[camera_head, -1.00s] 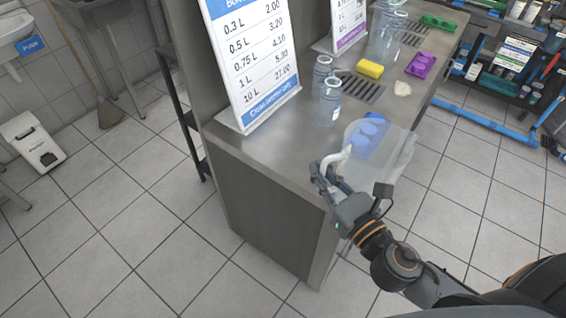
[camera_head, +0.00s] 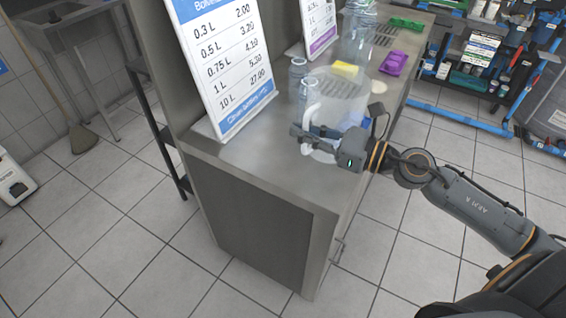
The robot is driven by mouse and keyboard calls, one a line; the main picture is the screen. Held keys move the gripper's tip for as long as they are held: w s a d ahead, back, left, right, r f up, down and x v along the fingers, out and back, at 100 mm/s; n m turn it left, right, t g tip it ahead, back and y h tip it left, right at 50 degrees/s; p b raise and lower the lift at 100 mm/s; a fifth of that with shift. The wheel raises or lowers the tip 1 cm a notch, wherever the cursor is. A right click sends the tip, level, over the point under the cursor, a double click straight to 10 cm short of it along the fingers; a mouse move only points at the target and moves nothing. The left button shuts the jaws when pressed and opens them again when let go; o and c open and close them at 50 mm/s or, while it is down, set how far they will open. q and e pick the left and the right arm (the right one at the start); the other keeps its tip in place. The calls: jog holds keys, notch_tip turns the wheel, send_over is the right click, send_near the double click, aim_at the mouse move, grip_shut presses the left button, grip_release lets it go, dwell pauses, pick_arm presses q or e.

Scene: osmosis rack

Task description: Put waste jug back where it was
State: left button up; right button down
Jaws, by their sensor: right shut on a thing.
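The waste jug (camera_head: 343,92) is a large translucent container with a pale curved handle. My right gripper (camera_head: 303,136) is shut on the jug's handle. The jug is in front of the steel counter (camera_head: 262,150) as seen from my head, over its near right part. Whether its base touches the counter top is hard to tell. My left gripper is not in view.
Clear bottles (camera_head: 297,72) stand behind the jug. A yellow sponge (camera_head: 345,69), a purple tray (camera_head: 393,63) and a green tray (camera_head: 405,24) lie farther back. A blue object (camera_head: 352,124) shows partly behind the jug. A price board (camera_head: 222,62) stands at the left. The counter's near corner is bare.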

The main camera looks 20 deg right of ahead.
aim_at(326, 100)
jog(key=d+r+g+y, duration=0.1)
jog(key=r, duration=0.1)
jog(key=d+r+n+g+b, duration=0.1)
jog(key=d+r+n+y+b, duration=0.1)
jog(key=d+r, duration=0.1)
jog(key=shift+w+d+r+g+y, duration=0.1)
jog(key=shift+w+r+g+y, duration=0.1)
jog(key=shift+r+g+y, duration=0.15)
jog(key=shift+s+d+r+n, duration=0.1)
jog(key=shift+r+n, duration=0.2)
jog(key=shift+a+g, duration=0.25)
jog(key=shift+a, duration=0.1)
jog(key=w+a+f+p, duration=0.3)
jog(key=a+f, duration=0.9)
jog(key=shift+w+a+f+p, duration=0.25)
jog(key=shift+w+f+p, duration=0.1)
jog(key=shift+w, duration=0.05)
